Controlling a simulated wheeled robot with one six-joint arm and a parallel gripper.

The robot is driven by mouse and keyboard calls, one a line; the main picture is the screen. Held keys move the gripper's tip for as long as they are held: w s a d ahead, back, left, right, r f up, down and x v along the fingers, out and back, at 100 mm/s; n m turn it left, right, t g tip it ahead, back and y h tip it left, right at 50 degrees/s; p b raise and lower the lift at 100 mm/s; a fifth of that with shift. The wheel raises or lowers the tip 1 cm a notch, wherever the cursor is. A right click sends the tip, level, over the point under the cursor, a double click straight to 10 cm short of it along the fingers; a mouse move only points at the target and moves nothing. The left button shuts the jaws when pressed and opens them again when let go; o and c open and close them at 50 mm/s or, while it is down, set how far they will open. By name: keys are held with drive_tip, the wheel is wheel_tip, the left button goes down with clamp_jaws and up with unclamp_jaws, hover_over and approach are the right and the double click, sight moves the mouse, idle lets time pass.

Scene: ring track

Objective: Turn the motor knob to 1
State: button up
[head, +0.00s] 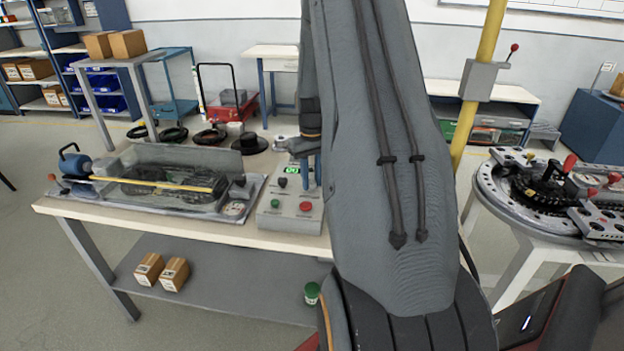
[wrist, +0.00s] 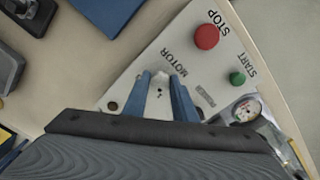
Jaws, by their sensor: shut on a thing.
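The grey control box (head: 290,222) stands on the workbench, left of my arm in the head view. Its top panel (wrist: 140,72) fills the middle of the wrist view, with the printed word MOTOR just beyond my fingertips. My gripper (wrist: 161,80) has its two blue fingers on either side of the motor knob (wrist: 159,92), shut on it. The fingers and wrist hide much of the knob, so its setting cannot be read. In the head view, my gripper (head: 311,174) is partly behind my arm. A green digital display (head: 292,169) is lit behind the panel; its digits are small.
A red STOP button (wrist: 206,37) and a green START button (wrist: 237,78) are close to my fingers. A gauge (wrist: 247,110) sits beside the box. A machine under a clear cover (head: 165,180) stands left. A yellow post (head: 488,45) is right of my arm.

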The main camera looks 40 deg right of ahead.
sight(312, 182)
drive_tip(key=shift+w+r, duration=0.1)
drive_tip(key=o, duration=1)
drive_tip(key=shift+o, duration=0.2)
wheel_tip(312, 182, up, 8)
drive_tip(key=shift+f+b, duration=0.15)
drive_tip(key=shift+b, duration=0.95)
